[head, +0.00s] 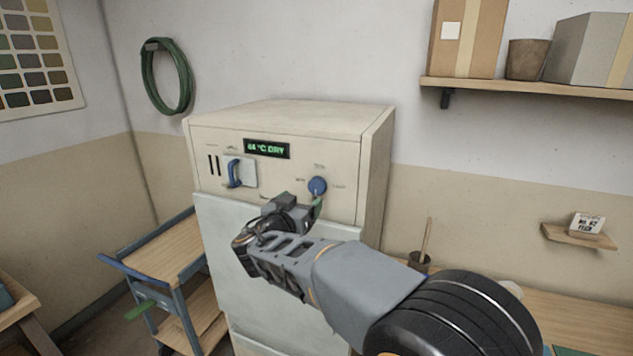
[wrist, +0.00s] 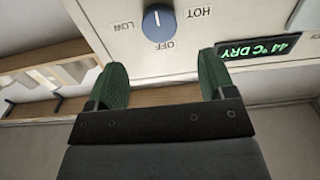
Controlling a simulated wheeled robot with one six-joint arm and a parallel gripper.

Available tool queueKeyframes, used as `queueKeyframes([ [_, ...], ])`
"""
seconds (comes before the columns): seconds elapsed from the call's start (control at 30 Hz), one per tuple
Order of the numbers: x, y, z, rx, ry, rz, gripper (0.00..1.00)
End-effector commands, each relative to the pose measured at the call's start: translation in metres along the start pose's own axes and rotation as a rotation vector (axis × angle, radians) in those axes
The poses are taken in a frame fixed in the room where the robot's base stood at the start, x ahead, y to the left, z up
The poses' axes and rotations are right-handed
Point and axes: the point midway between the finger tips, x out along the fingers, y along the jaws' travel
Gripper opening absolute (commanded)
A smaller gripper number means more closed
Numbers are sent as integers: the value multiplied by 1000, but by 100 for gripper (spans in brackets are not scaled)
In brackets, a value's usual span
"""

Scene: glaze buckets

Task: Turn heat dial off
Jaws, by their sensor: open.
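The heat dial is a round blue knob (head: 317,185) on the upper front panel of the cream cabinet (head: 290,117). The wrist view shows the dial (wrist: 158,22) upside down, with the labels LOW, OFF and HOT around it. A small pale mark shows on its face, but I cannot tell which label it points to. My gripper (head: 316,204) is just in front of and below the dial in the head view. In the wrist view its two green fingers (wrist: 163,78) are spread apart, with nothing between them and the dial beyond their tips.
A lit display (head: 267,148) reads about 44 °C DRY. A blue handle (head: 235,173) on a pale plate is left of the dial. A wooden-topped cart (head: 163,252) stands left of the cabinet. A bench and a shelf (head: 530,88) are at right.

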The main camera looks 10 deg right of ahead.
Motion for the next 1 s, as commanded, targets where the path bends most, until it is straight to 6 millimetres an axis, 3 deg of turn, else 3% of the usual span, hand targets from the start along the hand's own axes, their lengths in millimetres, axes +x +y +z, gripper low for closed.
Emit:
queueKeyframes([
  [0.2, 43, 1, -3, -3, -3, 4, 76],
  [0.43, 75, 1, -2, -2, -3, 1, 76],
  [0.67, 89, 1, 0, -1, -2, 0, 76],
  [1.0, 91, 1, 0, 0, -2, 0, 76],
])
